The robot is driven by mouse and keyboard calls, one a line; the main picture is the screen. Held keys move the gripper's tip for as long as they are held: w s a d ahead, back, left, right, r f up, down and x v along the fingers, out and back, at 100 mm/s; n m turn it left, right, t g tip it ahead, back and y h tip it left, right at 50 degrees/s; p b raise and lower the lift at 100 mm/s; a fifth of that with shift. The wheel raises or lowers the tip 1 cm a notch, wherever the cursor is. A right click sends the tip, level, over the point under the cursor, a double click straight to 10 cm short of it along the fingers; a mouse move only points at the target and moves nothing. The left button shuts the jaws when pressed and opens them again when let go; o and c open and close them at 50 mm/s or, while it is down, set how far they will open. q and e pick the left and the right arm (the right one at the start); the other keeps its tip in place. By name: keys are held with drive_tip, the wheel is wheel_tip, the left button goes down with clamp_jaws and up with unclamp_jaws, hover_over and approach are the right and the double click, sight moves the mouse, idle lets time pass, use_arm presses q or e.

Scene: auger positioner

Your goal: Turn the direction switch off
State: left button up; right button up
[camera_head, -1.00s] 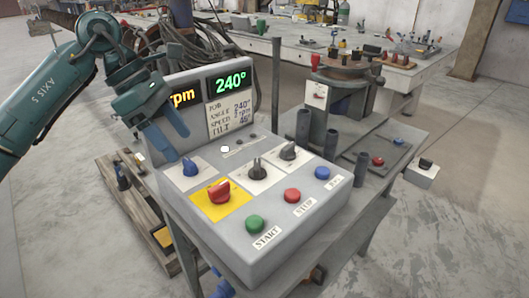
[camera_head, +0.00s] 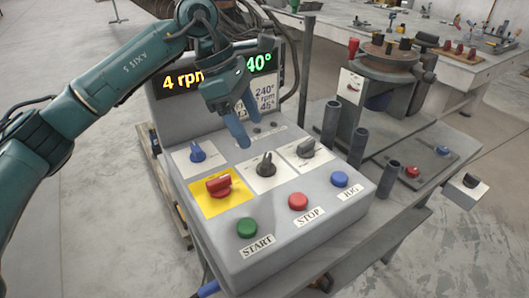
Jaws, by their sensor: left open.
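The grey control box (camera_head: 225,250) has several knobs on its sloped top. A blue knob (camera_head: 197,152), a black knob (camera_head: 265,166) and a dark grey knob (camera_head: 306,149) sit on white plates. A red knob (camera_head: 218,186) sits on a yellow plate. The plate labels are too small to read, so I cannot tell which knob is the direction switch. My left gripper (camera_head: 249,127) is open and empty, its fingers pointing down above the back of the panel, behind the black knob. It partly hides the display. My right gripper is not in view.
Green START (camera_head: 247,228), red STOP (camera_head: 298,201) and blue JOG (camera_head: 340,179) buttons line the front edge. The display (camera_head: 183,80) stands behind. Upright grey tubes (camera_head: 331,123) and a round-topped machine (camera_head: 388,60) stand to the right.

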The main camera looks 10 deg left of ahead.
sight(265, 158)
use_arm(q)
drive_tip(key=x, duration=0.6)
drive_tip(key=shift+d+f, duration=0.1)
drive_tip(key=shift+f, duration=0.15)
drive_tip(key=shift+d+f, duration=0.3)
drive_tip(key=shift+f, duration=0.4)
drive_tip(key=shift+c, duration=0.3)
drive_tip(key=c, duration=0.9)
drive_tip(key=shift+c, duration=0.2)
